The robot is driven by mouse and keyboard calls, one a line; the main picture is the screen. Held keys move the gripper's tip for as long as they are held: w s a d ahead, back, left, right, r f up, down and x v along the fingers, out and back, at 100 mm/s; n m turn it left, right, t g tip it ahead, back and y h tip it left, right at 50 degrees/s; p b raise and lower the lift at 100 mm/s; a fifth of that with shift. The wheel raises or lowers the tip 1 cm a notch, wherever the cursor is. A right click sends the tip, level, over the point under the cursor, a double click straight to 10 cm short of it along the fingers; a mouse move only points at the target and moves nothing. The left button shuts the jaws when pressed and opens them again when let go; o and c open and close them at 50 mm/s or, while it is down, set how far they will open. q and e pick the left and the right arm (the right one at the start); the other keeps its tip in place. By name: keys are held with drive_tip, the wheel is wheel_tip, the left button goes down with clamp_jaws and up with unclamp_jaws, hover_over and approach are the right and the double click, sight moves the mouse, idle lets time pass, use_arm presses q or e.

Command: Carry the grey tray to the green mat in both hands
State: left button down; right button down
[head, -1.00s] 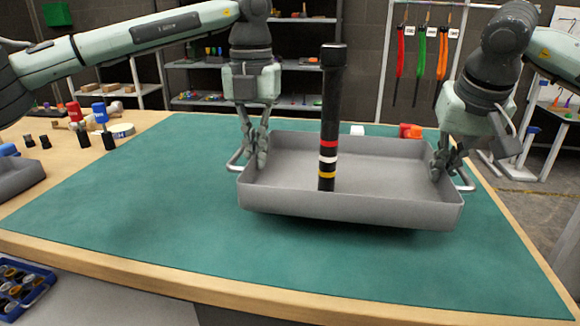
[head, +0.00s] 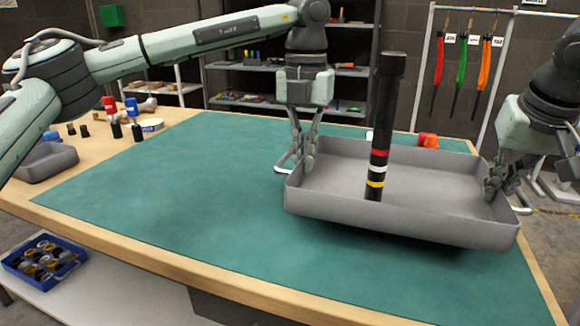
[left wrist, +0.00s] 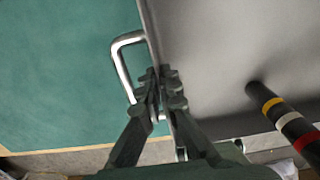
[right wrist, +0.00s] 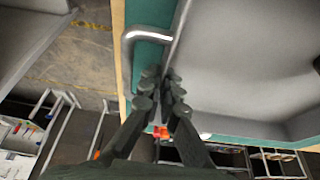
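The grey tray (head: 322,208) is held above the green mat (head: 170,200), with a shadow under it. A black cylinder (head: 384,125) with red, white and yellow bands stands upright inside the tray. My left gripper (head: 303,165) is closed at the tray's left end; in the left wrist view its fingers (left wrist: 160,85) meet at the wall beside the metal handle (left wrist: 122,62). My right gripper (head: 492,190) is closed at the right end; in the right wrist view its fingers (right wrist: 161,85) meet at the wall beside the other handle (right wrist: 145,33). The exact finger contact is partly hidden.
The mat's left and middle are clear. Red-topped and blue-topped items (head: 132,112) and a grey bin (head: 45,162) stand at the table's left. Red and white objects (head: 427,140) lie behind the tray. The tray's right end is near the table's right edge. A blue crate (head: 42,262) sits lower left.

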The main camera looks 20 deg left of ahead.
sight(302, 180)
use_arm(q)
drive_tip(key=shift+a, duration=0.1)
use_arm(e)
drive_tip(key=shift+r, duration=0.1)
use_arm(q)
drive_tip(key=shift+f, duration=0.15)
use_arm(e)
drive_tip(key=shift+f, duration=0.25)
